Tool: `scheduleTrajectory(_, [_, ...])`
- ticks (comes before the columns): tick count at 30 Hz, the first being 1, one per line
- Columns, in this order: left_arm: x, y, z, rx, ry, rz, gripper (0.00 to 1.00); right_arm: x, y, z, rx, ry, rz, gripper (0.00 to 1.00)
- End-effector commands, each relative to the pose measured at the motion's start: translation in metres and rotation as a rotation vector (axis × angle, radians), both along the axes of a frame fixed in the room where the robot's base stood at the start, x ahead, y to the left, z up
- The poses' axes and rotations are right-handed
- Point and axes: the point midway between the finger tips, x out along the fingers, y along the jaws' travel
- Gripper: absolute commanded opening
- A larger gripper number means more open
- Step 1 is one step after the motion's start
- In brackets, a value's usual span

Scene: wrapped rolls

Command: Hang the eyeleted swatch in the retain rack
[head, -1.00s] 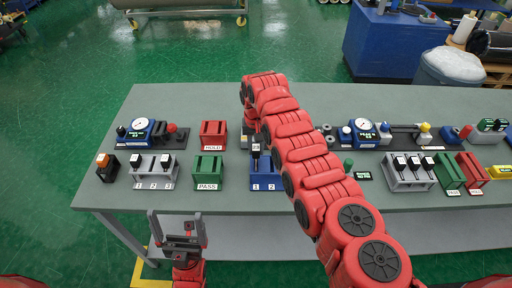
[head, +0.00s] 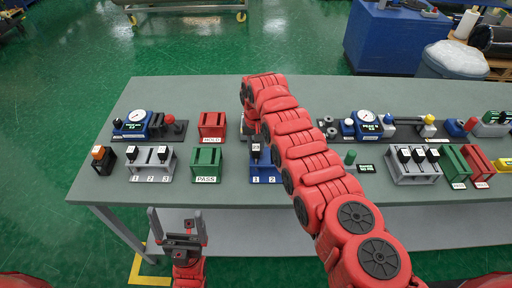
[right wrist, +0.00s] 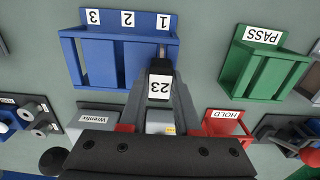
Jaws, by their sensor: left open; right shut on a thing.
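My right gripper (right wrist: 160,88) is shut on a dark swatch (right wrist: 160,68) with a white label reading 23. It holds the swatch at the blue rack (right wrist: 90,62), in front of the position marked 1. The blue rack (head: 264,178) also shows in the head view, partly behind my right arm, with the swatch's white label (head: 256,147) above it. My arm mostly hides the right gripper there. I cannot tell whether the swatch touches the rack, and its eyelet is not clear. My left gripper (head: 179,222) is open and empty before the table's front edge.
A green PASS rack (head: 206,161) and red HOLD rack (head: 212,122) stand left of the blue rack. A grey numbered rack (head: 152,168) and dial gauge (head: 137,119) are further left. Another grey rack (head: 412,172) with several dark-topped pieces stands right. Bare tabletop (head: 230,92) lies behind.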

Motion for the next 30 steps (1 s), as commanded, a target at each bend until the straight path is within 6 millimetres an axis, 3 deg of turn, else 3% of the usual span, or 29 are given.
scheduleTrajectory(5, [-0.0001, 0.0000, -0.0081, 0.000, 0.000, 0.000, 1.00, -0.0001, 0.0001, -0.0093, 0.000, 0.000, 0.000, 0.00])
scheduleTrajectory(14, [0.0000, 0.0000, -0.0079, 0.000, 0.000, 0.000, 1.00, 0.0000, 0.0001, -0.0092, 0.000, 0.000, 0.000, 0.00])
scheduleTrajectory(15, [0.0000, 0.0000, -0.0078, 0.000, 0.000, 0.000, 1.00, 0.0000, 0.0001, -0.0092, 0.000, 0.000, 0.000, 0.38])
scheduleTrajectory(20, [0.0000, 0.0000, -0.0079, 0.000, 0.000, 0.000, 1.00, 0.0000, 0.0000, -0.0091, 0.000, 0.000, 0.000, 0.66])
scheduleTrajectory(30, [0.0000, 0.0000, -0.0085, 0.000, 0.000, 0.000, 1.00, 0.0003, 0.0001, -0.0073, 0.000, -0.001, 0.000, 0.66])
